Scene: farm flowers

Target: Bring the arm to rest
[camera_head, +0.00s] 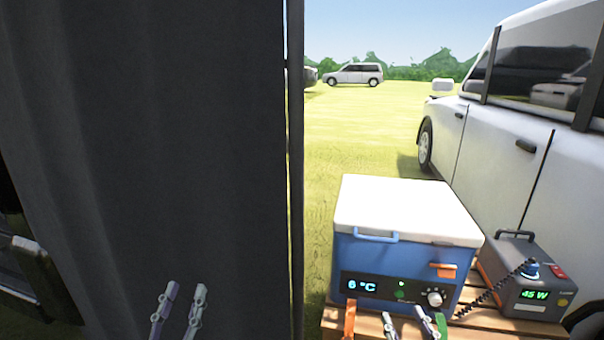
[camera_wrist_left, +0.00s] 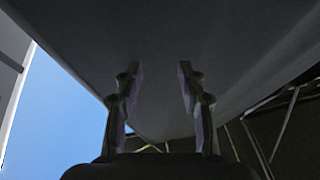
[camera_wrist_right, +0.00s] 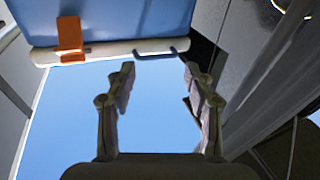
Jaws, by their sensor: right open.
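My left gripper (camera_head: 178,312) is at the bottom of the head view, in front of the dark curtain. In the left wrist view its two fingers (camera_wrist_left: 160,95) stand apart with nothing between them. My right gripper (camera_head: 409,325) is at the bottom edge, in front of the blue cool box (camera_head: 400,262) with the white lid. In the right wrist view its fingers (camera_wrist_right: 160,95) are apart and empty, with only sky between them. The cool box shows upside down at the top there (camera_wrist_right: 110,18). Most of both arms is out of view.
The dark curtain (camera_head: 150,150) fills the left side, ending at a pole (camera_head: 295,170). The cool box and a grey power unit (camera_head: 522,275) stand on a wooden slatted surface (camera_head: 372,322). A white car (camera_head: 500,140) is at right; grass lies open behind.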

